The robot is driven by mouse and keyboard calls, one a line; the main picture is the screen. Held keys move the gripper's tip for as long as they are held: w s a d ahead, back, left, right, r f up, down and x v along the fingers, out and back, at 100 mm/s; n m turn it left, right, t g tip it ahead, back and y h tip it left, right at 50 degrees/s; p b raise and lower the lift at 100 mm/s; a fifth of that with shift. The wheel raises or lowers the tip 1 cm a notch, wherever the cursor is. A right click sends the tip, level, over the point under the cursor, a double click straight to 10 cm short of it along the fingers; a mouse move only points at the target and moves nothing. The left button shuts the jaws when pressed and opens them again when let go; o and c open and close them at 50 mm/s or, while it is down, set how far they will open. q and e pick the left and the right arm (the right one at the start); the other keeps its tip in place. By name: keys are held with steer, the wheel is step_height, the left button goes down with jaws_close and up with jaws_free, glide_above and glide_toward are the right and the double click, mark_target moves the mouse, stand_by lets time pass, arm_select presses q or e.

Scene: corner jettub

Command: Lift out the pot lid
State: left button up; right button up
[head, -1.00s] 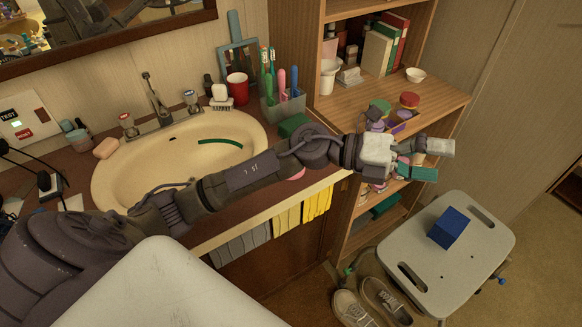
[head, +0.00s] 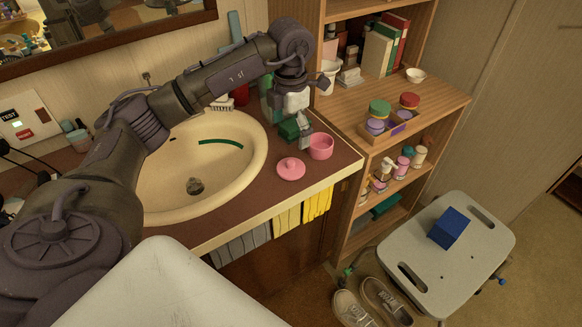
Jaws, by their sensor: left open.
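A round pink lid (head: 291,168) with a small knob lies on the brown counter, between the sink and the counter's front edge. A pink pot (head: 320,147) stands just behind and to the right of it, with its open top showing. My left gripper (head: 303,139) points down over the counter behind the lid and close to the pot's left side. It is open and appears to hold nothing; its fingers partly overlap a green object (head: 288,130), and I cannot tell whether they touch it. My right gripper is out of view.
The cream sink (head: 160,195) is left of the lid. Yellow and grey towels (head: 287,218) hang below the counter edge. A wooden shelf (head: 440,108) with jars stands at the right. A stool (head: 400,240) bears a blue box (head: 448,228). Shoes (head: 385,300) lie on the floor.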

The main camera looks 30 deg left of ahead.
mark_target(291, 161)
arm_select(q)
step_height(291, 161, down, 11)
steer(key=shift+w+f+p, duration=0.1)
steer(key=shift+w+p, duration=0.05)
steer(key=shift+p, duration=0.5)
steer(key=shift+c, duration=0.2)
